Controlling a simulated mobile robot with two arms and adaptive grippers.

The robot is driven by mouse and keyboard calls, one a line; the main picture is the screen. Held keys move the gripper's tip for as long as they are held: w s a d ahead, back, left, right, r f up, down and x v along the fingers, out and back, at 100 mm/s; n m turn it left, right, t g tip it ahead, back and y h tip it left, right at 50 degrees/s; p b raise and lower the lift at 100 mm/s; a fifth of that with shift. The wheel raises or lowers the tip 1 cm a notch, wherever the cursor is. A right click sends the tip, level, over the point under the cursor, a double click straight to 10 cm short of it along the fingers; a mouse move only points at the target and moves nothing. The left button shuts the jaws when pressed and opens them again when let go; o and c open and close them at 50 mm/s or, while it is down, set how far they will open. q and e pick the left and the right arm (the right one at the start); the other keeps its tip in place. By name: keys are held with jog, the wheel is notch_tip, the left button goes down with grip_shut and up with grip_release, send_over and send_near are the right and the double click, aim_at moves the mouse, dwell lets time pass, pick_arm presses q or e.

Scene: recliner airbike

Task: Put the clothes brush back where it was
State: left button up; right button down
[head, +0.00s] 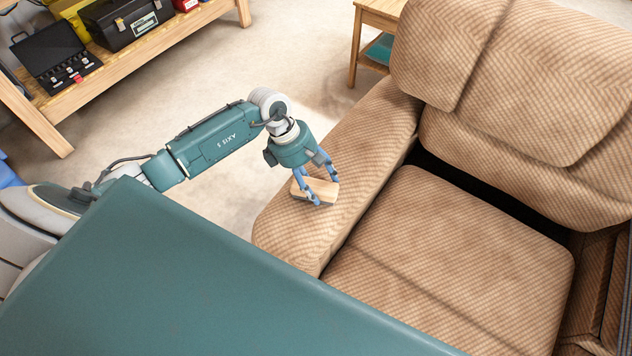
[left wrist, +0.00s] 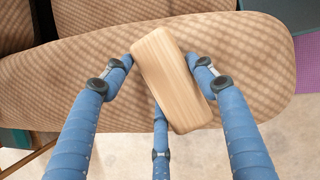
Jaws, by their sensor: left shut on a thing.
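The clothes brush (head: 318,190) is a light wooden block at the front end of the recliner's left armrest (head: 345,150). My left gripper (head: 316,188) is over it from above, its blue fingers shut on the brush. In the left wrist view the brush (left wrist: 173,78) lies tilted between the gripper's fingers (left wrist: 165,85), with the armrest (left wrist: 90,75) beneath. I cannot tell whether the brush touches the armrest. Its bristles are hidden. My right gripper is not in view.
The recliner seat (head: 460,250) is empty, right of the armrest. A small wooden side table (head: 378,20) stands behind the armrest. A wooden shelf (head: 120,65) with toolboxes (head: 125,22) is at the upper left. Carpet between them is clear.

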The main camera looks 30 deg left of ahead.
pick_arm(q)
jog(key=shift+s+d, duration=0.15)
jog(key=shift+f+b, duration=0.1)
jog(key=shift+b, duration=0.2)
jog(key=o, duration=1.2)
jog(key=shift+r+p, duration=0.35)
jog(key=shift+p, duration=0.05)
jog(key=p+v, duration=0.5)
jog(key=v, duration=0.6)
jog(key=shift+a+r+p, duration=0.25)
jog(key=shift+r+p, duration=0.05)
jog(key=shift+p, duration=0.1)
